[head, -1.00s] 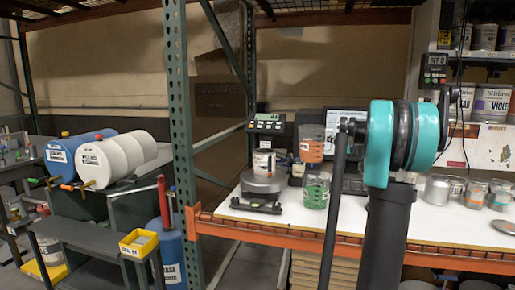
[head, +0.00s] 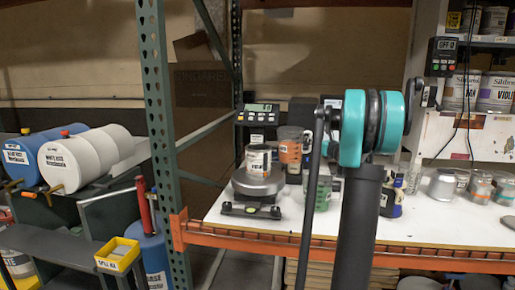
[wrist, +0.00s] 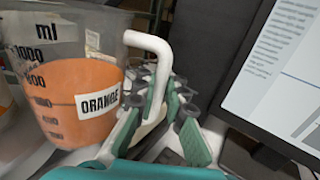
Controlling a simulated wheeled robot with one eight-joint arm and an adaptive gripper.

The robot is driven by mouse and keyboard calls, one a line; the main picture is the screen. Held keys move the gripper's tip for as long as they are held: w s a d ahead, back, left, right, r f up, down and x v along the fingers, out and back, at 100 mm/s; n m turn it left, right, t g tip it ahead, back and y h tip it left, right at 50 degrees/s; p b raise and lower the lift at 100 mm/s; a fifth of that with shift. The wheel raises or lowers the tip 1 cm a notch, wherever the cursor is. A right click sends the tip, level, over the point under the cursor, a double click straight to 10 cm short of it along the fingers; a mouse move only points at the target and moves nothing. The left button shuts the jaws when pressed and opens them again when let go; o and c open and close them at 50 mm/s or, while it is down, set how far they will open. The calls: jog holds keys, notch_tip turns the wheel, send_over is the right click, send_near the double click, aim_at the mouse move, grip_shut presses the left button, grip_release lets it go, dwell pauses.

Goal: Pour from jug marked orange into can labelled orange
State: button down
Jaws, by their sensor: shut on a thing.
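The jug is clear with orange liquid and a white handle. Its ORANGE label faces the wrist camera (wrist: 98,102). In the head view the jug (head: 290,148) is just right of a can (head: 258,158) on a round scale pan (head: 258,184). The can's label is too small to read. My gripper (wrist: 160,108) is shut on the jug's handle in the wrist view. The jug looks roughly upright, with no stream visible. In the head view my arm hides the gripper.
A scale display (head: 257,115) stands behind the can. A black bar with a green part (head: 250,210) lies in front of the scale. A green-stained container (head: 323,186) is partly behind my arm. A monitor (wrist: 280,80) is close right of my gripper. Several cans stand at the right.

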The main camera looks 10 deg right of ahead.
jog(key=shift+w+a+n+g+y, duration=0.2)
jog(key=shift+w+n+g+y, duration=0.45)
jog(key=shift+y, duration=0.45)
jog(key=shift+w+a+n+g+y, duration=0.15)
jog(key=shift+w+n+g+y, duration=0.25)
jog(key=shift+n+y, duration=0.55)
jog(key=shift+a+r, duration=0.1)
jog(key=shift+r, duration=0.05)
jog(key=s+a+r+n, duration=0.2)
jog(key=a+r+n, duration=0.4)
jog(key=r, duration=0.3)
jog(key=shift+s+r+n+h, duration=0.25)
jog(key=shift+r+n+h, duration=0.1)
jog(key=shift+n+h, duration=0.15)
jog(key=shift+s+a+r+n+g+p, duration=0.25)
jog(key=shift+a+r+n+g+p, duration=0.1)
jog(key=shift+a+n, duration=0.2)
